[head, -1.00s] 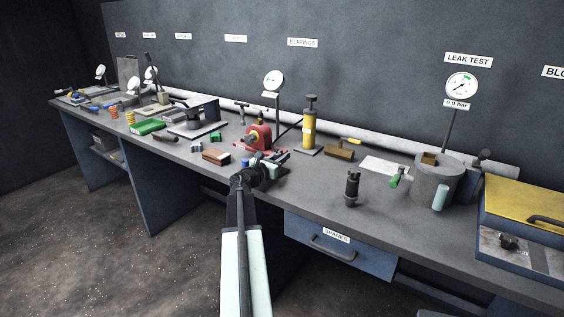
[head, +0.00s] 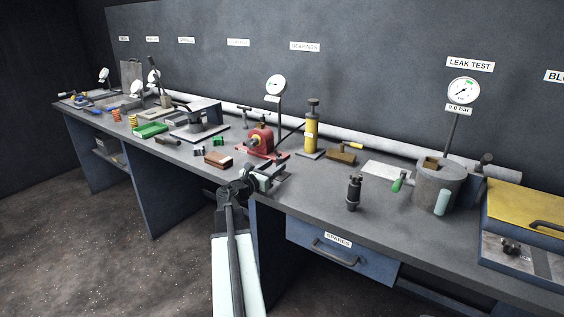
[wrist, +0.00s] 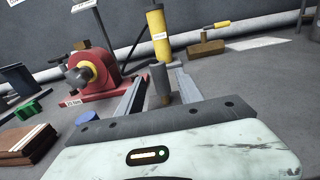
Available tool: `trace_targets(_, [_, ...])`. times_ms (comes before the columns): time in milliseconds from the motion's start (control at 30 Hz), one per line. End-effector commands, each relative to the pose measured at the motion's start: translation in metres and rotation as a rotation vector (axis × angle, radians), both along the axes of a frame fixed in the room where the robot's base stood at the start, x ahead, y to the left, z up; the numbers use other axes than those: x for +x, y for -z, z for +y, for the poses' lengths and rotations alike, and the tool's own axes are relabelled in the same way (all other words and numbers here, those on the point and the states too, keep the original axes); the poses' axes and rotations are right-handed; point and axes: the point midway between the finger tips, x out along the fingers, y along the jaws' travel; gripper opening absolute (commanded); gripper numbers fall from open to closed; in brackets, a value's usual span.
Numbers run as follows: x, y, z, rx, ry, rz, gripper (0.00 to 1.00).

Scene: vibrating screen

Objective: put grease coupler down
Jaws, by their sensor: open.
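A small upright cylinder with a grey top and brownish body, which looks like the grease coupler (wrist: 160,88), stands between my fingers in the wrist view. My gripper (wrist: 159,92) is open, with one finger on each side of it and a visible gap to the right finger. Its lower end is partly hidden by my gripper body. In the head view my gripper (head: 264,175) is low over the bench's front edge, and I cannot make out the coupler clearly there.
Beyond my gripper are a red pump-like unit (head: 261,140) and a yellow cylinder (head: 311,130). A brown block (head: 217,159) lies to the left, with a blue cap (wrist: 27,107) near it. A dark fitting (head: 354,193) stands right. Bench between is clear.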

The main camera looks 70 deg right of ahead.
Motion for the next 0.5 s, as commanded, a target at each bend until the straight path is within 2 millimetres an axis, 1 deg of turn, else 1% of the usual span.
trace_targets(33, [0.002, 0.0, 0.015, 0.0, -0.001, 0.0, 0.43])
trace_targets(100, [0.006, 0.0, 0.029, 0.0, -0.002, 0.0, 0.43])
trace_targets(200, [0.011, 0.0, 0.044, 0.0, -0.001, 0.0, 0.43])
trace_targets(333, [0.013, 0.0, 0.052, 0.0, 0.001, 0.0, 0.43])
trace_targets(500, [0.013, 0.0, 0.053, 0.0, 0.002, 0.0, 0.43])
